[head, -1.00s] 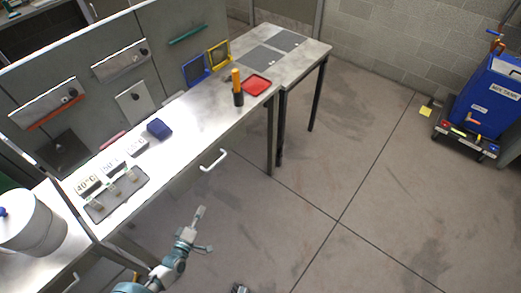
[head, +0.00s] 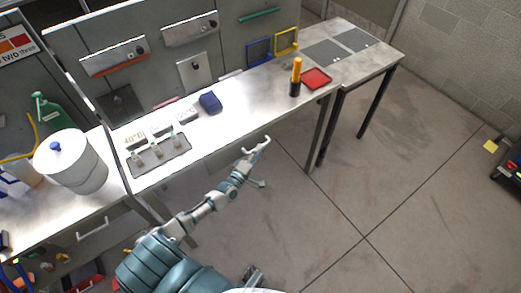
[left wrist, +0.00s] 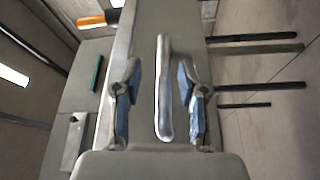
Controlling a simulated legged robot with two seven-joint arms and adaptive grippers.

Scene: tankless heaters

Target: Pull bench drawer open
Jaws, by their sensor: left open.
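The bench drawer's pale bar handle (head: 263,143) is on the bench front, right by my left gripper (head: 253,154) in the head view. In the left wrist view the handle (left wrist: 164,90) stands upright in the picture, between the two open fingers of my left gripper (left wrist: 160,92), with a gap on each side. The fingers are apart and hold nothing. The drawer front is partly hidden by my arm and looks flush with the bench. A dark grey part at the bottom of the head view may be my right gripper (head: 252,276); its fingers cannot be made out.
The bench top (head: 235,122) holds a grey tray (head: 172,158), a blue block (head: 210,102), an orange-handled tool (head: 296,78) and a red tray (head: 317,78). A white canister (head: 72,162) stands at left above another drawer handle (head: 92,229).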

